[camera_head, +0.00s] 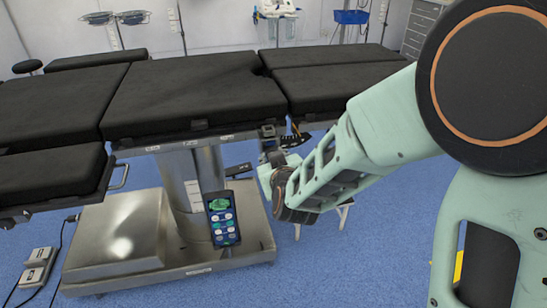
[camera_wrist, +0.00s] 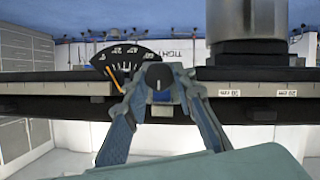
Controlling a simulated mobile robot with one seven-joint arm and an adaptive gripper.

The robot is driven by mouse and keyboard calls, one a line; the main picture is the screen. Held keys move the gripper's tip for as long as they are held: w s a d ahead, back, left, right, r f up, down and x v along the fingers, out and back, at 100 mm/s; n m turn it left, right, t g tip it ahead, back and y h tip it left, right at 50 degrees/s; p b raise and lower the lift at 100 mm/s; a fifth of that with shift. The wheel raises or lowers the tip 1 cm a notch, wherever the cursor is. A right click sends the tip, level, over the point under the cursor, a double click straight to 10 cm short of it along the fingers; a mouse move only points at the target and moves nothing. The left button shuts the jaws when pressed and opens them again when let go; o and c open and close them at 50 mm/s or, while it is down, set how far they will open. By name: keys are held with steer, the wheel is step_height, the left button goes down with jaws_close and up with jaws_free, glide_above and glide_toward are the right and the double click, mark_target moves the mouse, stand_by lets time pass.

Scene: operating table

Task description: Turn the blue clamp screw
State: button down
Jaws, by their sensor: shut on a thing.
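In the head view, my gripper (camera_head: 274,165) is at the table's side rail, just below the clamp (camera_head: 268,131); my arm hides the screw there.
The operating table (camera_head: 190,90) has black pads and a steel base (camera_head: 115,240). A hand remote (camera_head: 222,218) hangs beside the column. A foot pedal (camera_head: 38,265) with cables lies on the blue floor at left. A small stool (camera_head: 342,212) stands partly behind my arm.

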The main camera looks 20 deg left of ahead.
steer(key=c, duration=1.6)
jaws_free()
steer(key=shift+s, duration=0.1)
steer(key=v, duration=0.7)
steer(key=shift+s+d+r, duration=0.1)
steer(key=shift+s, duration=0.05)
